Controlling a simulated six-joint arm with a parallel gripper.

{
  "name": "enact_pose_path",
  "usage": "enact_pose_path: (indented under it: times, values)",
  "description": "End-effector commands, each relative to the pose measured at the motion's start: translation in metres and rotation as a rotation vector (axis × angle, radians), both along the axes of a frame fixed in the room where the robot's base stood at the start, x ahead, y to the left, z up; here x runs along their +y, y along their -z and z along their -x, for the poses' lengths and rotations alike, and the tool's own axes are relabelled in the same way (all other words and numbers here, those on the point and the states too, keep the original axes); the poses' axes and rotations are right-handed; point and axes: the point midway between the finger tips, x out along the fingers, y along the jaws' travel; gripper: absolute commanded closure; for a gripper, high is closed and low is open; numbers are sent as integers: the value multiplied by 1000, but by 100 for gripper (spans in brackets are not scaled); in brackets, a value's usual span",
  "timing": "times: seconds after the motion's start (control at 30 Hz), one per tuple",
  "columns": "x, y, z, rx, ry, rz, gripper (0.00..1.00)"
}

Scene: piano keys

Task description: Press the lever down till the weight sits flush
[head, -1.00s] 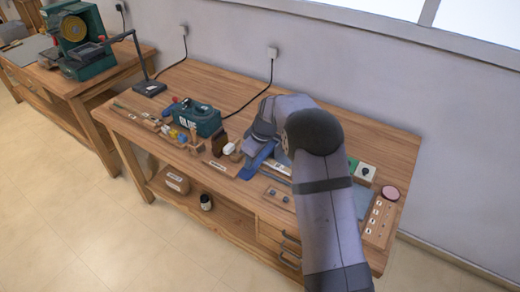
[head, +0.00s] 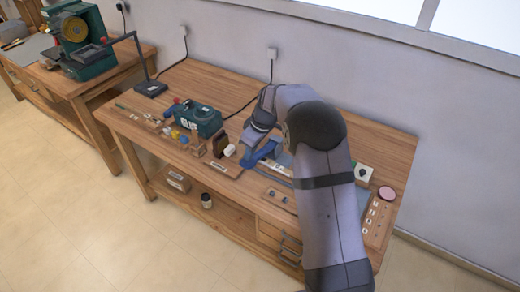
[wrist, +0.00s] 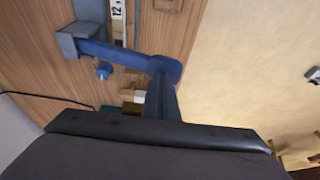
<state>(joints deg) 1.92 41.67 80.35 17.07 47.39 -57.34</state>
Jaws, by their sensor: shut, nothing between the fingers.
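The blue lever (wrist: 118,54) runs across the upper part of the wrist view, from a grey block (wrist: 76,40) at its left to a rounded end. It also shows in the head view (head: 262,152) beside the end of my arm. My gripper (wrist: 164,94) is shut and empty. Its grey-blue tip lies close to the lever's rounded end and overlaps it in the wrist view; I cannot tell if they touch. A small blue knob (wrist: 103,70) shows below the lever. I cannot make out the weight or whether it is flush.
On the wooden bench (head: 330,120) a green box (head: 199,121), a dark block (head: 220,144) and small parts stand left of the lever. A pink disc (head: 387,193) lies at the right. The bench's back middle is clear. A wall stands behind.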

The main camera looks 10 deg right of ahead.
Motion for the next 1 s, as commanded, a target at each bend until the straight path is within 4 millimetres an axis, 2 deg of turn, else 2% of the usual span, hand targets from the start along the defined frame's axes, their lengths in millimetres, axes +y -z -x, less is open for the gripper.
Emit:
enact_pose_path:
  times: [0.7, 1.0]
  values:
    - [0, -41, 0, -2, -1, 0, 100]
    - [0, -45, 0, -1, -1, 1, 100]
